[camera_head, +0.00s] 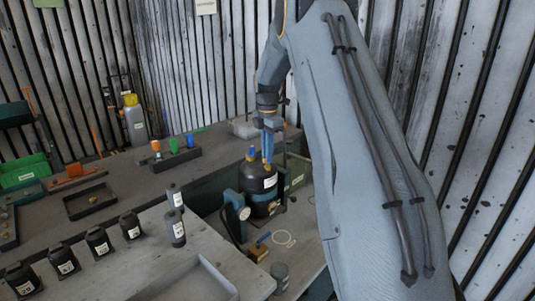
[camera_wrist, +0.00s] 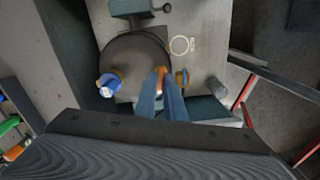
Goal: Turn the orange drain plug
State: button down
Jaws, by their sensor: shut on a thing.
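The black rounded housing (camera_head: 262,190) stands on the grey bench in the head view, and its dark round top (camera_wrist: 137,55) shows from above in the wrist view. My gripper (camera_head: 267,155) reaches down to its top from above. In the wrist view my gripper's two blue fingers (camera_wrist: 162,90) close around the orange drain plug (camera_wrist: 160,71); only a bit of the plug shows between the tips. A blue cap (camera_wrist: 108,85) with an orange-yellow edge sits apart, to the left. It also shows in the head view (camera_head: 252,153). In the head view the plug is hidden.
A gauge-like blue-grey fixture (camera_head: 236,212) stands close left of the housing. Several black bottles (camera_head: 97,241) line the left bench. My arm fills the right side.

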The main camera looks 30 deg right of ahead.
jog(key=shift+r, duration=0.1)
dwell(0.4)
jog(key=c, duration=1.8)
grip_release()
jog(key=shift+c, duration=0.2)
notch_tip(320, 180, up, 8)
jog(key=b, duration=0.2)
jog(key=shift+b, duration=0.3)
